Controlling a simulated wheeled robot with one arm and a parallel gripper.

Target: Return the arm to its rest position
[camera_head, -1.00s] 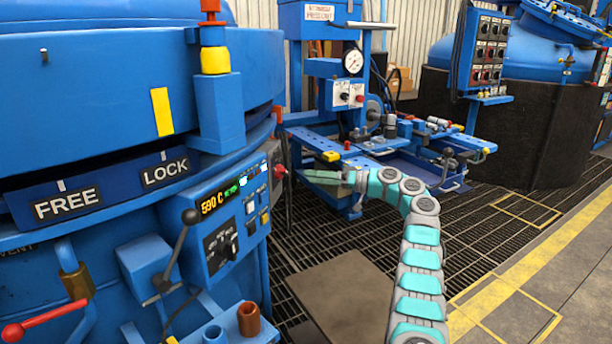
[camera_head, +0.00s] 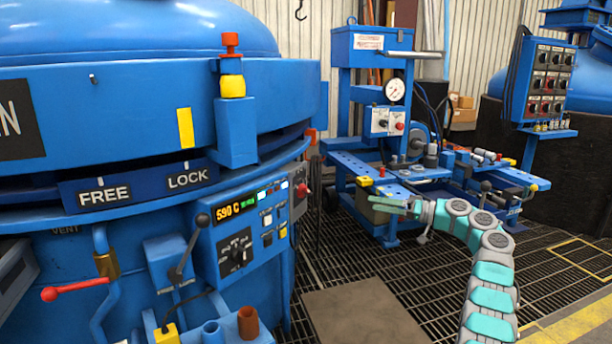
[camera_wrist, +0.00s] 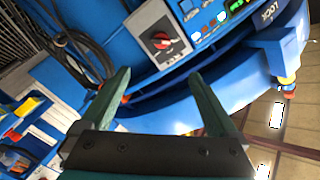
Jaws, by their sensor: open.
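My arm (camera_head: 489,275), grey and teal, rises from the lower right of the head view and bends left at its top. My gripper (camera_head: 385,204) points left, in front of the blue press bench and to the right of the furnace control panel. In the wrist view my gripper (camera_wrist: 160,100) has its two green fingers wide apart with nothing between them. Beyond the fingers, the wrist view shows the blue furnace side and a panel with a red knob (camera_wrist: 161,40).
The blue furnace (camera_head: 120,120) with its FREE/LOCK plate and control panel (camera_head: 240,235) fills the left. The press bench (camera_head: 365,165) stands behind my gripper. A control box (camera_head: 543,80) is at right. Grated floor (camera_head: 400,280) lies between furnace and arm.

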